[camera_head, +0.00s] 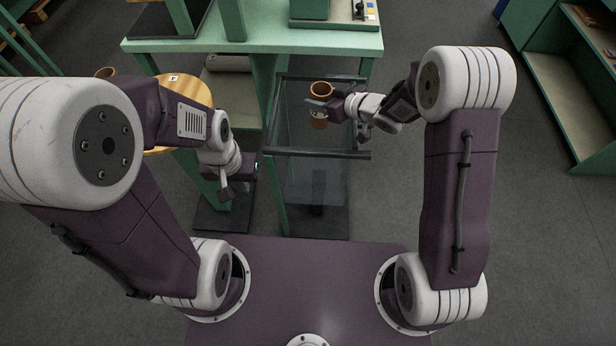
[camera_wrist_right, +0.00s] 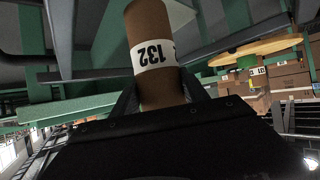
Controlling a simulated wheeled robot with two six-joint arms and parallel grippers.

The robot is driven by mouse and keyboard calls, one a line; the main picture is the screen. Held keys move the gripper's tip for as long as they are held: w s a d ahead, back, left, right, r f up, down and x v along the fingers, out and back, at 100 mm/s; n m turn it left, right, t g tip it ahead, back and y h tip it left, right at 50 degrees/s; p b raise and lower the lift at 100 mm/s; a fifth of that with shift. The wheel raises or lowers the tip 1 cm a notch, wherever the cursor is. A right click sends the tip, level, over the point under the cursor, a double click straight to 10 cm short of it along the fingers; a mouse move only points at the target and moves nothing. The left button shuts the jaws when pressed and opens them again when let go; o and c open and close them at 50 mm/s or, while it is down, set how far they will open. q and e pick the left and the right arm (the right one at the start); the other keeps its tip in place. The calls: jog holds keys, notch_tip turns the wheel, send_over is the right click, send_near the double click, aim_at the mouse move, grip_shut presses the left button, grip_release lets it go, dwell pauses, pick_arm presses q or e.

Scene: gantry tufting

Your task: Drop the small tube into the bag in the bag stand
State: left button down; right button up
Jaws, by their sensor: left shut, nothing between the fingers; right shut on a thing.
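The small tube (camera_head: 320,90) is a short brown cardboard tube with an open top. My right gripper (camera_head: 321,104) is shut on it and holds it over the bag stand. My left gripper (camera_head: 224,192) is shut and empty, left of the stand.
A green table (camera_head: 300,42) stands behind the bag stand. A round wooden disc (camera_head: 190,88) lies to the left, partly hidden by my left arm. Another brown tube (camera_head: 105,72) shows at far left. A green shelf unit (camera_head: 560,80) is at the right, with clear floor before it.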

jog(key=o, duration=1.5)
jog(key=p+v, duration=0.1)
jog(key=v, duration=0.8)
jog(key=shift+p, duration=0.3)
